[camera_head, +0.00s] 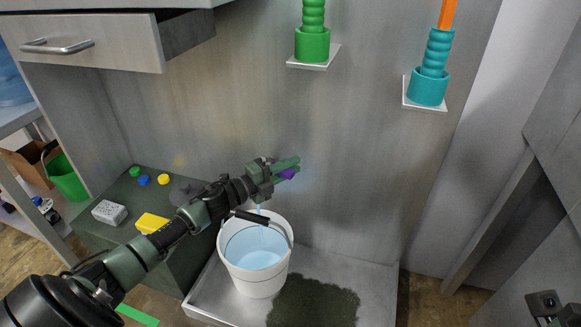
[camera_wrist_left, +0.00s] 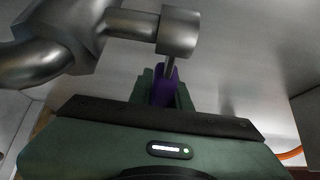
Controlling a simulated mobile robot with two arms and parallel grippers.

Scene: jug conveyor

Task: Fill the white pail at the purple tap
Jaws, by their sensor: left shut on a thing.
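The white pail (camera_head: 239,277) stands upright in the grey tray below my left arm and holds light-blue water well up its inside. Its handle with a dark grip rests near the back rim. A thin stream shows above the pail, by the arm. My left gripper (camera_head: 286,168) is shut on the purple tap handle (camera_head: 287,174), against the back wall above and right of the pail. In the left wrist view the purple handle (camera_wrist_left: 163,88) sits between the fingers, under the metal tap (camera_wrist_left: 178,32). The tap is mostly hidden in the head view.
The grey tray (camera_head: 383,290) has a dark patch right of the pail. A dark low cabinet (camera_head: 125,185) at left bears a sponge, a yellow block and coloured caps. A drawer (camera_head: 90,45) hangs open.

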